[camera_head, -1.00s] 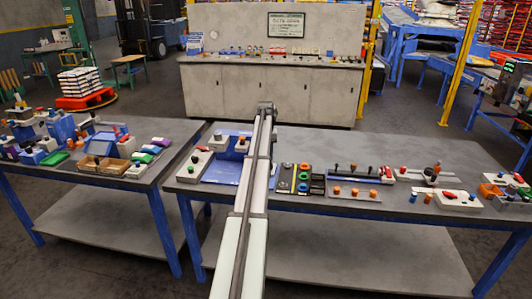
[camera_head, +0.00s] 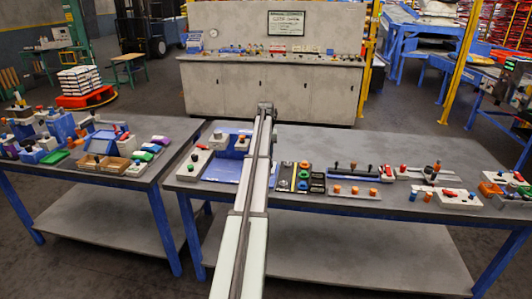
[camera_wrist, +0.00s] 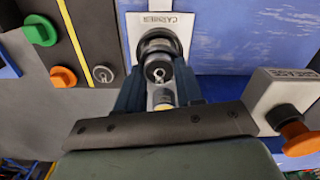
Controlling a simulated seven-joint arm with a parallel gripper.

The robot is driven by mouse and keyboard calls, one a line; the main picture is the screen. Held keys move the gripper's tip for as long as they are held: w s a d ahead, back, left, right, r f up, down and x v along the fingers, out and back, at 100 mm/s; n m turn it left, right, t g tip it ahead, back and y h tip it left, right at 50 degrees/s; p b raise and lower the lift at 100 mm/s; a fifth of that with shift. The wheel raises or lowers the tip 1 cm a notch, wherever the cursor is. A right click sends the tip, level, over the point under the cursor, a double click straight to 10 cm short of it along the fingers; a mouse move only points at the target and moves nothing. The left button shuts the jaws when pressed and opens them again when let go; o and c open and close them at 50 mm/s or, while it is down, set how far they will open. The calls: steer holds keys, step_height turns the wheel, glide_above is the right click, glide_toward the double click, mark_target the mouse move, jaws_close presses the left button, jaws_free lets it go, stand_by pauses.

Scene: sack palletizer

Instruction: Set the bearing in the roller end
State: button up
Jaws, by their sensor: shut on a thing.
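In the wrist view my gripper (camera_wrist: 160,90) has its two dark fingers on either side of a small round metal part, which looks like the bearing (camera_wrist: 158,72). It is shut on that part. In the head view my arm crosses the right-hand table and hides the gripper and the part.
In the wrist view a grey block with an orange knob (camera_wrist: 297,137) is close at right. A green knob (camera_wrist: 40,30) and an orange knob (camera_wrist: 63,77) are at left. In the head view a blue panel (camera_head: 222,169) lies left of my arm; several fixtures stand right.

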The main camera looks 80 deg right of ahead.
steer(key=o, duration=1.1)
steer(key=shift+r, duration=0.1)
steer(key=shift+r, duration=3.95)
